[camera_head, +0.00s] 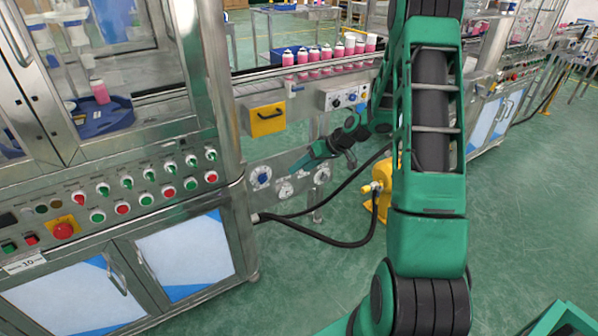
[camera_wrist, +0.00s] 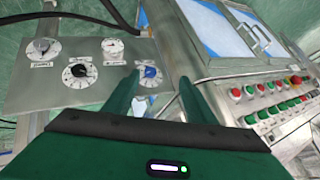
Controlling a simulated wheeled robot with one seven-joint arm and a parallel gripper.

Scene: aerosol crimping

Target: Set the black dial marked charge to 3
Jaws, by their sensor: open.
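The black dial (camera_wrist: 79,73) sits on a grey metal panel (camera_wrist: 30,95), with a white scale around it, left of my fingers in the wrist view. Its label and setting are too small to read. My gripper (camera_wrist: 156,85) is open and empty, its two green fingers on either side of the blue dial (camera_wrist: 150,73) in that view; I cannot tell whether they touch it. In the head view my gripper (camera_head: 297,166) is in front of the panel (camera_head: 300,200), right of the blue dial (camera_head: 261,176). The black dial seems hidden behind the gripper there.
A silver-knobbed dial (camera_wrist: 42,47) and a small gauge (camera_wrist: 112,46) share the panel. A black hose (camera_wrist: 80,17) runs close by. The cabinet (camera_head: 180,255) with several buttons stands left in the head view. A yellow device (camera_head: 379,190) stands right of the panel.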

